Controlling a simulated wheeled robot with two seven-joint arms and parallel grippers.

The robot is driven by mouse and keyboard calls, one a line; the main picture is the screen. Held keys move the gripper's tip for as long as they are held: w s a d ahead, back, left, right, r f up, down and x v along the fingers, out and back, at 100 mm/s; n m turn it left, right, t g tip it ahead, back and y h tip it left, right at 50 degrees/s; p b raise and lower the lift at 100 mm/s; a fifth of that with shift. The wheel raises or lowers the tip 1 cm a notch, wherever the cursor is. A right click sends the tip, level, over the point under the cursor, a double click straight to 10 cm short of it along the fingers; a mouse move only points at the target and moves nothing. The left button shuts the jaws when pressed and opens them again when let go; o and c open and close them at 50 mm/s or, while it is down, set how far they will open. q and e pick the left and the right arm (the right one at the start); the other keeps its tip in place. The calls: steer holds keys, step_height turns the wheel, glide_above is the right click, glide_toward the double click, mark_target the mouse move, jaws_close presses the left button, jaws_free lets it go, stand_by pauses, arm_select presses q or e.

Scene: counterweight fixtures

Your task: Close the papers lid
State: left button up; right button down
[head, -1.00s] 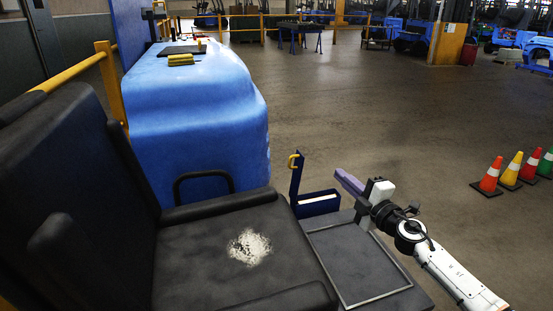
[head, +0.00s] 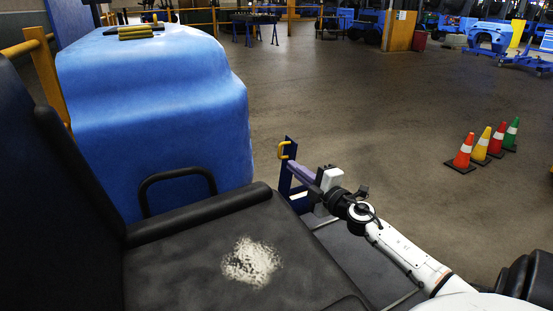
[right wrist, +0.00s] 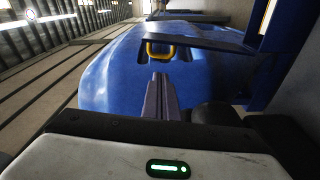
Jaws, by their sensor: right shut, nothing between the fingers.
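The papers lid (head: 292,150) is a dark blue panel standing upright, with a yellow handle (head: 282,150) near its top. The handle also shows in the right wrist view (right wrist: 160,52), just beyond my fingertips. The dark blue papers box (head: 299,204) at its foot is mostly hidden behind my right arm. My right gripper (head: 291,166) has purple fingers, shut and empty, pointing at the lid just below the handle. I cannot tell whether the tips touch the lid. In the right wrist view the fingers (right wrist: 160,82) lie together. My left gripper is not in view.
A black seat (head: 185,265) with a worn white patch fills the lower left. A blue vehicle body (head: 150,110) stands behind it. Several traffic cones (head: 463,153) stand on the floor at the right. Open floor (head: 370,95) lies beyond the lid.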

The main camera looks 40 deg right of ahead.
mark_target(280, 155)
steer(key=w, duration=0.2)
steer(key=w+d+b, duration=0.1)
steer(key=w, duration=0.5)
steer(key=shift+d+r+b, duration=0.1)
steer(key=shift+d+b, duration=0.15)
steer(key=shift+b, duration=0.05)
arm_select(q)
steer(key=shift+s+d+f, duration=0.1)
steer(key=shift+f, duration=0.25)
arm_select(e)
steer(key=shift+w, duration=0.2)
steer(key=shift+d, duration=0.15)
